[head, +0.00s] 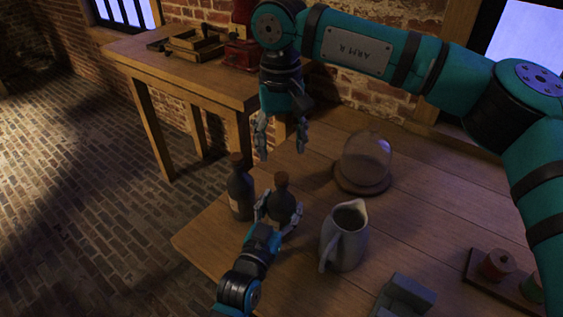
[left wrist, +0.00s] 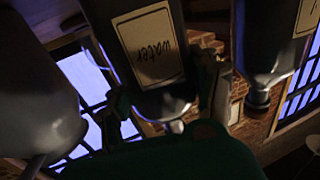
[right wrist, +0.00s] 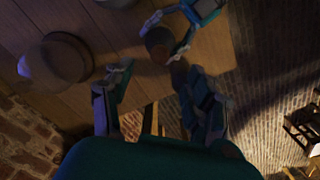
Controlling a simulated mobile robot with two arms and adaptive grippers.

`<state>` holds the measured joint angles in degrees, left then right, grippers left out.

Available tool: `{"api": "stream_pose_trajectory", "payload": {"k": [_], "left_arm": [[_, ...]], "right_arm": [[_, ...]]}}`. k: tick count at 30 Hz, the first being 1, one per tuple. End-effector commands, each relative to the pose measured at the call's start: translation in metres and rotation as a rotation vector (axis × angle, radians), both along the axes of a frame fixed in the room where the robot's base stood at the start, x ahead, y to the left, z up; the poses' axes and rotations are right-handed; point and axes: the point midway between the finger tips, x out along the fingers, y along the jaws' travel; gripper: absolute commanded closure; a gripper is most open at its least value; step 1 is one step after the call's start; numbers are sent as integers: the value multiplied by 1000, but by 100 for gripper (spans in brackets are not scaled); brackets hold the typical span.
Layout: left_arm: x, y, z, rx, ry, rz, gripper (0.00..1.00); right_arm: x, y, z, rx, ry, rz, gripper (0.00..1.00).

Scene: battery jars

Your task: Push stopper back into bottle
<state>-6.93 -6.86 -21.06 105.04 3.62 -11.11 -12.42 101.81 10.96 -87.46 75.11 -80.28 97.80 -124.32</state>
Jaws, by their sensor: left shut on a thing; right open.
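A dark bottle (head: 283,204) with a brown stopper (head: 281,180) stands on the table near its left edge. My left gripper (head: 280,207) is shut on its body from the near side. In the left wrist view a dark bottle with a "water" label (left wrist: 150,45) fills the space between the fingers. The stopper sits on the bottle's mouth; I cannot tell how deep. My right gripper (head: 283,152) is open and empty, above and behind the held bottle. In the right wrist view the brown stopper top (right wrist: 160,41) shows beyond the open fingers.
A second dark stoppered bottle (head: 240,191) stands close left of the held one. A grey pitcher (head: 345,240) is to the right, a glass dome (head: 367,158) behind it. A spool rack (head: 510,280) and grey block (head: 405,297) are at lower right. A side table (head: 185,75) stands behind.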

Motion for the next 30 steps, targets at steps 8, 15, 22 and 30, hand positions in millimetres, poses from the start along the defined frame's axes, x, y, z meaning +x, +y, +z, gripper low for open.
{"api": "stream_pose_trajectory", "payload": {"k": [8,15,22,30], "left_arm": [[0,0,0,-1,1,0,96],[0,0,0,-1,1,0,96],[0,0,0,-1,1,0,20],[0,0,0,0,0,0,10]], "right_arm": [[0,1,35,0,0,1,44],[-1,0,38,0,1,1,44],[0,0,37,0,1,1,44],[0,0,37,0,1,1,44]]}}
